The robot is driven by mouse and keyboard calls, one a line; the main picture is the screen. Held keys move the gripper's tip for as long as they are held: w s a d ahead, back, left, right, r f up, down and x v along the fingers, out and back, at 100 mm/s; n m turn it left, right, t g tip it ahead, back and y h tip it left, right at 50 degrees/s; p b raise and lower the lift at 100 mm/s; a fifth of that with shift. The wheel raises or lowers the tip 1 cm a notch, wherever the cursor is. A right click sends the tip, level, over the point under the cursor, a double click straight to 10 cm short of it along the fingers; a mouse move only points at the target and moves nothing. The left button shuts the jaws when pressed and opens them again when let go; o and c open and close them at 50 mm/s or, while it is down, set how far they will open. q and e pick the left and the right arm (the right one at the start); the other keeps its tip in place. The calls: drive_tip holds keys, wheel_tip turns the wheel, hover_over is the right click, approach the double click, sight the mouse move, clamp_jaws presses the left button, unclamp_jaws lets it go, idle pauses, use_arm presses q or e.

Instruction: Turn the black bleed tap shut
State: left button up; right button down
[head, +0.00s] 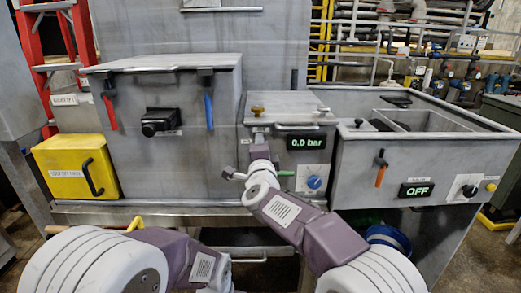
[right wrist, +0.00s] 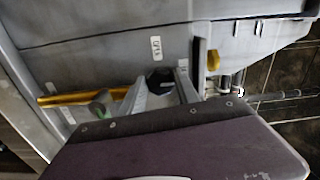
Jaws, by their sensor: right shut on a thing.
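The black bleed tap (right wrist: 159,76) shows in the right wrist view as a dark knob on the grey metal housing, beside a small white label. The two grey fingers of my right gripper (right wrist: 162,86) stand on either side of it, shut on it. In the head view my right gripper (head: 260,152) reaches the front of the middle housing, below the brass knob (head: 257,111). My arm hides the tap there, and its turn angle is hard to read. My left arm shows at the lower left; its gripper is not visible.
A display reading 0.0 bar (head: 306,142) and a blue knob (head: 314,182) are right of my right gripper. A green handle (head: 286,173) lies close to my wrist. A yellow box (head: 77,168) is at the left. An orange-handled lever (head: 381,168) and OFF display (head: 417,190) are at the right.

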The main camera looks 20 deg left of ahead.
drive_tip(key=shift+f, duration=0.15)
idle(0.3)
drive_tip(key=c, duration=0.9)
unclamp_jaws()
drive_tip(key=v, duration=0.9)
drive_tip(key=shift+b, duration=0.45)
